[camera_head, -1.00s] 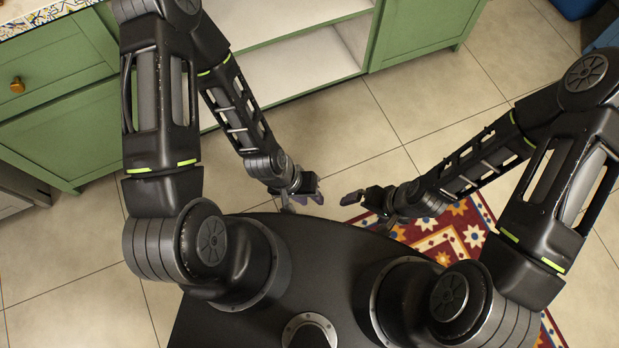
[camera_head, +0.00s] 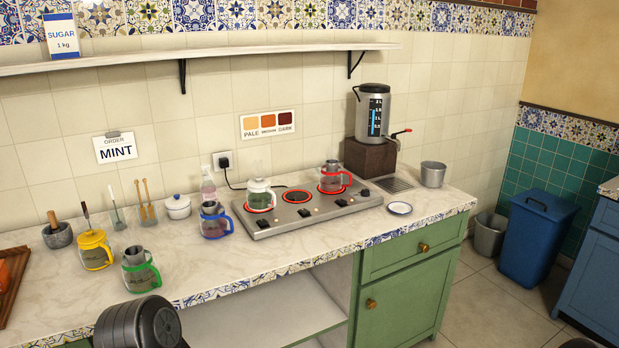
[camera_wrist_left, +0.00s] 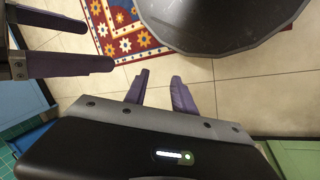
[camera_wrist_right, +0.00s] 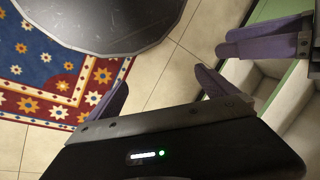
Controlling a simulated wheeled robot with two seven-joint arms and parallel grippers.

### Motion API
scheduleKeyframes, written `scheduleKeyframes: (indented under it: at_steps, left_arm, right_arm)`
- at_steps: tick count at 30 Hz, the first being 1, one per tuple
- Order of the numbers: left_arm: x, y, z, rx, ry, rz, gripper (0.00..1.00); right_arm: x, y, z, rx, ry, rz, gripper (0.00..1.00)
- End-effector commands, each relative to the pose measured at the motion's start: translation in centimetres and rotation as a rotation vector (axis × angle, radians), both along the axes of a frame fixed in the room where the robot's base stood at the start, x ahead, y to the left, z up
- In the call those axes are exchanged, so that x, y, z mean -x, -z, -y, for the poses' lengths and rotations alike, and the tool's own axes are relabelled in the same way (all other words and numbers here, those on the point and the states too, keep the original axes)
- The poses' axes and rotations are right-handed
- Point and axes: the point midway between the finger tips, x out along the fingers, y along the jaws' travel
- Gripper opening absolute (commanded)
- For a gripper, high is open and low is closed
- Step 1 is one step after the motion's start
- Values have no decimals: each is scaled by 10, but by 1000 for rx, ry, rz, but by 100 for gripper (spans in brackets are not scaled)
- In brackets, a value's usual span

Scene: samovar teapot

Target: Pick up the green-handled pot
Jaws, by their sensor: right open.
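The green-handled pot (camera_head: 138,271) stands upright on the near left part of the counter in the head view. It has a see-through body, a grey top and a green handle on its right side. Neither gripper shows in the head view. In the left wrist view my left gripper (camera_wrist_left: 160,87) has its purple fingers apart with nothing between them. In the right wrist view my right gripper (camera_wrist_right: 162,84) is open and empty. Both grippers are over the floor, away from the pot.
A yellow pot (camera_head: 93,250) stands left of the green-handled one, a blue-handled pot (camera_head: 213,222) to its right. A hob (camera_head: 300,212) holds a white-topped pot (camera_head: 260,196) and a red-handled pot (camera_head: 331,178). A brown tray (camera_head: 14,290) lies at far left. Bare counter (camera_head: 185,262) separates the green and blue pots.

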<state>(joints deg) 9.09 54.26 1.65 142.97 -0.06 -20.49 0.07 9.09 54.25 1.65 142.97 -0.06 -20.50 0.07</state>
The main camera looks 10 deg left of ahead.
Motion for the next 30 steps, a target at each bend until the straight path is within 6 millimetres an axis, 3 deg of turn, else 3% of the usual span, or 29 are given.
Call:
scheduleKeyframes:
  at_steps: [5,12,16,20,30]
  left_arm:
    - [1,-39,-1,-5,-1,-7,31]
    - [6,-118,-6,-17,-4,-28,31]
    - [9,-148,-7,-23,-6,-41,31]
    - [11,-160,-9,-26,-7,-47,31]
    - [11,-158,-9,-27,-8,-48,34]
  right_arm:
    - [1,-39,1,4,1,-6,97]
    - [6,-118,6,18,5,-29,97]
    - [9,-148,7,23,6,-41,97]
    - [11,-160,8,26,6,-47,97]
    - [11,-158,9,27,8,-48,93]
